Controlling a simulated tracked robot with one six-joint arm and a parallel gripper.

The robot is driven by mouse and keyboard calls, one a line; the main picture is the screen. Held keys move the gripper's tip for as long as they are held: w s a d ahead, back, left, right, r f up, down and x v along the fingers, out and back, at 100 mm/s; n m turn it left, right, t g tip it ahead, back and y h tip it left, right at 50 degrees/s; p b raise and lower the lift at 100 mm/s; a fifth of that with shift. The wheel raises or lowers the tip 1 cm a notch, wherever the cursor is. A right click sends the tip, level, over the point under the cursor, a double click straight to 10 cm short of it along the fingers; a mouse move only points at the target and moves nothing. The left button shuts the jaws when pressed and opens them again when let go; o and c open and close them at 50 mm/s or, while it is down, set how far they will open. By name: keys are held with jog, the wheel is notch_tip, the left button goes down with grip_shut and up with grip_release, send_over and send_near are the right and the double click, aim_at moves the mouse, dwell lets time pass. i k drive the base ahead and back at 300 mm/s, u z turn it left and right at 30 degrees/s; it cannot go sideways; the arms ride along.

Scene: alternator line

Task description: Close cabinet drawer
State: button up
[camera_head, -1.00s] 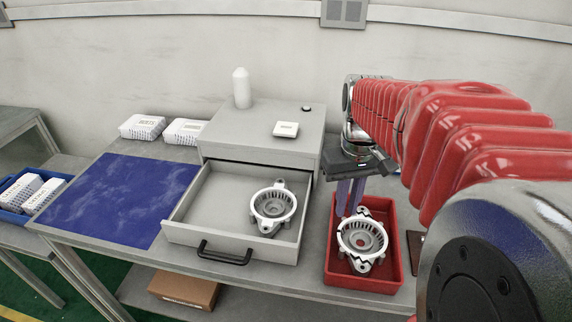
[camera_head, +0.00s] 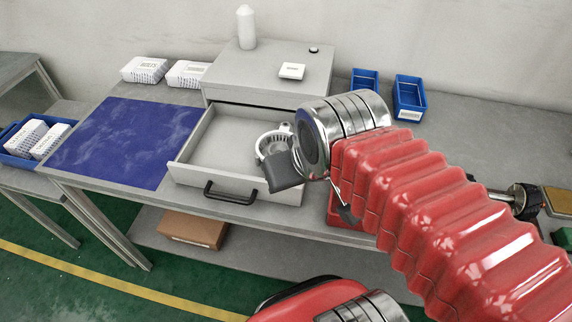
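The grey cabinet (camera_head: 262,75) stands at the back of the workbench. Its drawer (camera_head: 236,185) is pulled out toward the front and has a black handle (camera_head: 228,195) on its face.
A blue mat (camera_head: 130,140) lies left of the drawer. A red tray (camera_head: 343,212) is mostly hidden behind my arm. Two blue bins (camera_head: 409,97) stand at the back right. A white bottle (camera_head: 246,28) and a white box stand on the cabinet. A cardboard box (camera_head: 193,229) sits below the bench.

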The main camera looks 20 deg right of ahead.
aim_at(219, 156)
jog(key=k, duration=1.35)
jog(key=u, duration=0.2)
jog(key=i, duration=0.55)
jog(key=u, duration=0.8)
jog(key=i, duration=1.3)
jog(key=u, duration=0.1)
